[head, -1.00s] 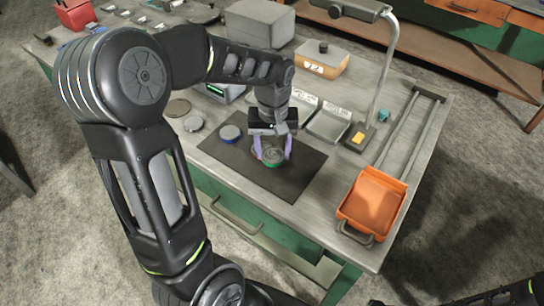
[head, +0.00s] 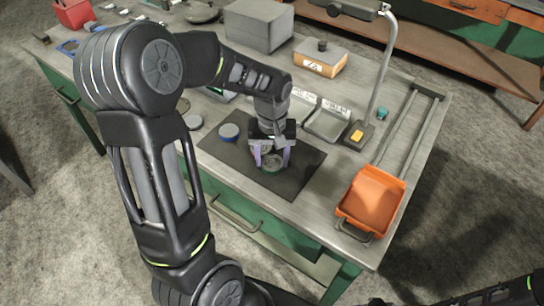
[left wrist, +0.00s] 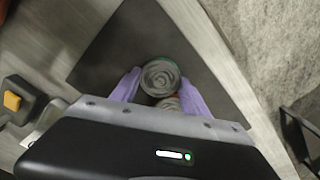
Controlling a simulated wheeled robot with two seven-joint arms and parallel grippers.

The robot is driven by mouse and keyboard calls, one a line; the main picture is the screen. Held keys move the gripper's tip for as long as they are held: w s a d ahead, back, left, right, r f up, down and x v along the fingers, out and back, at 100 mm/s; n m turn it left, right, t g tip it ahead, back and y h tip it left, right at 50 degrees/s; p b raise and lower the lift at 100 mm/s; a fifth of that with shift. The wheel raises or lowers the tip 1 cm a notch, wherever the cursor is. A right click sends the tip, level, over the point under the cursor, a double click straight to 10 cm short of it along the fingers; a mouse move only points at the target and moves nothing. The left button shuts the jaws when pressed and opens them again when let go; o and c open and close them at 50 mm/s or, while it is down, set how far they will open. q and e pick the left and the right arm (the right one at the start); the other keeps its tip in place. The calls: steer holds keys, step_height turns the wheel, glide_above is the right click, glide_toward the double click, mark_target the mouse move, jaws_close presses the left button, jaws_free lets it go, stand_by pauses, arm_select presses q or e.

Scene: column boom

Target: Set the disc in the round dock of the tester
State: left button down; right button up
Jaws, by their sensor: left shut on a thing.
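My left gripper (head: 271,155) is over the dark mat, its purple fingers shut on a green-rimmed disc (head: 272,164). The disc has a grey, ringed top. In the left wrist view the disc (left wrist: 160,75) sits between the fingertips (left wrist: 158,88), over or on the mat; I cannot tell whether it touches it. A smaller reddish round piece (left wrist: 169,103) shows beside it, partly hidden by the gripper body. The likely tester (head: 217,95), a box with a green display, is mostly hidden behind my left arm; its dock is not visible. My right gripper is out of view.
A grey box (head: 258,24) stands at the back.

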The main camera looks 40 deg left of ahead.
mark_target(272, 162)
arm_select(q)
steer(key=c, duration=0.6)
jaws_free()
steer(key=shift+o, duration=0.2)
step_height(272, 162, up, 12)
steer(key=shift+b, duration=0.45)
steer(key=shift+o, duration=0.4)
steer(key=shift+r, duration=0.1)
